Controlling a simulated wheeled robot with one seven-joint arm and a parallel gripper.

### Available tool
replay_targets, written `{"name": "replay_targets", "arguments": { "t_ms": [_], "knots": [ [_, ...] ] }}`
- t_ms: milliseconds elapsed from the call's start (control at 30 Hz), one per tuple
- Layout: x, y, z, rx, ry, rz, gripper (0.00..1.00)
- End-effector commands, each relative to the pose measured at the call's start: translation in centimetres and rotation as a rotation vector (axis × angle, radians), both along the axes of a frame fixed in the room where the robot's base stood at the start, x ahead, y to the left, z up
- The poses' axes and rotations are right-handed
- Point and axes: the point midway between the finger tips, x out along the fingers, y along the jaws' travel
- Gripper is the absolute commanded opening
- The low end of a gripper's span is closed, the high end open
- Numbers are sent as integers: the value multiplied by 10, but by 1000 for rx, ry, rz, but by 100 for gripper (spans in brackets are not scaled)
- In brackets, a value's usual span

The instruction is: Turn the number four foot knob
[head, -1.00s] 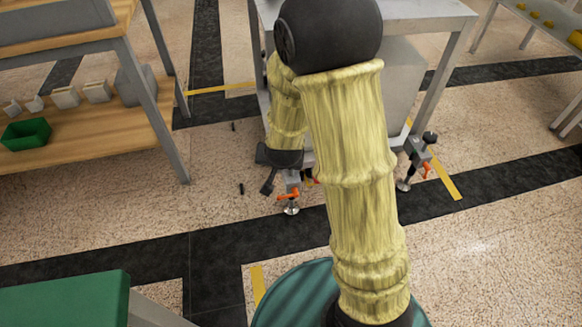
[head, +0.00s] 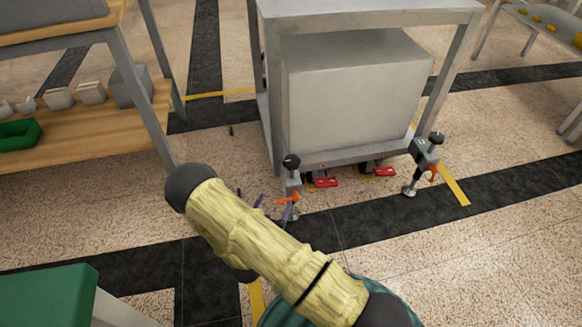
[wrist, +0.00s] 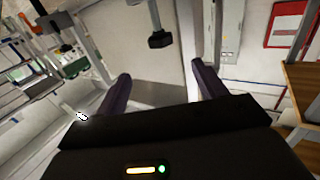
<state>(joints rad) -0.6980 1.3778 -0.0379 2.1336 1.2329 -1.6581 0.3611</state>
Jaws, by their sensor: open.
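Two levelling feet show at the front corners of a grey machine frame (head: 370,152) in the head view. The left foot has a black knob (head: 291,161) on top and an orange lever (head: 288,200). The right foot has a black knob (head: 436,138) and an orange lever (head: 433,173). No number is readable on either. My gripper (head: 273,207) is low by the left foot, below its knob, its purple fingers partly hidden behind my arm. In the wrist view my gripper (wrist: 164,80) is open and empty, with a dark block (wrist: 159,39) on a grey post beyond the fingers.
Two red pedals (head: 326,182) lie under the frame. A wooden shelf unit (head: 95,125) with a green bin (head: 18,136) stands at left. A green surface (head: 50,295) is at the lower left. Floor is open in front and right.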

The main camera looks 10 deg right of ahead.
Motion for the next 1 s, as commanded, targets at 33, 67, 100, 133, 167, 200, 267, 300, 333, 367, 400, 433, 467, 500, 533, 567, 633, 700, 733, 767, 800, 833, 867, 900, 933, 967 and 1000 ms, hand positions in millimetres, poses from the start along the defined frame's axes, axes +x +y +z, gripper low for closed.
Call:
{"name": "replay_targets", "arguments": {
  "t_ms": [33, 67, 100, 133, 167, 200, 267, 300, 333, 367, 400, 433, 467, 500, 533, 567, 633, 700, 733, 767, 800, 833, 867, 900, 933, 967, 1000],
  "knots": [
    [-1, 0, 0, -5, -5, 1, 71],
    [-1, 0, 1, -6, -6, 1, 71],
    [-1, 0, 1, -5, -6, 0, 71],
    [0, 0, 1, -4, -6, 0, 71],
    [0, 0, 1, -4, -6, 0, 71],
    [0, 0, 1, -4, -5, 0, 71],
    [0, 0, 1, -3, -4, 0, 71],
    [0, 0, 1, -3, -4, 0, 71],
    [1, -1, 1, -3, -4, 0, 71],
    [2, -1, 0, -3, -4, 0, 71],
    [3, -2, 0, -2, -5, -1, 71],
    [5, -3, 0, -2, -5, -1, 71],
    [7, -5, 0, -1, -5, -2, 71],
    [11, -7, 0, -1, -6, -3, 71],
    [14, -8, -1, -1, -6, -3, 71],
    [17, -10, -1, -1, -6, -2, 71],
    [26, -17, -2, -2, -6, -4, 71],
    [37, -22, -2, 0, -7, -3, 71],
    [42, -25, -2, 0, -7, -3, 71],
    [46, -28, -2, 0, -7, -3, 71],
    [52, -32, -2, -1, -6, -3, 71],
    [57, -34, -2, 0, -7, -2, 71],
    [62, -37, -2, 0, -7, -3, 71],
    [68, -41, -2, 0, -7, -3, 71],
    [72, -43, -2, -1, -5, -3, 71],
    [76, -46, -2, -1, -6, -3, 71],
    [83, -49, -2, 0, -7, -2, 71]
  ]
}}
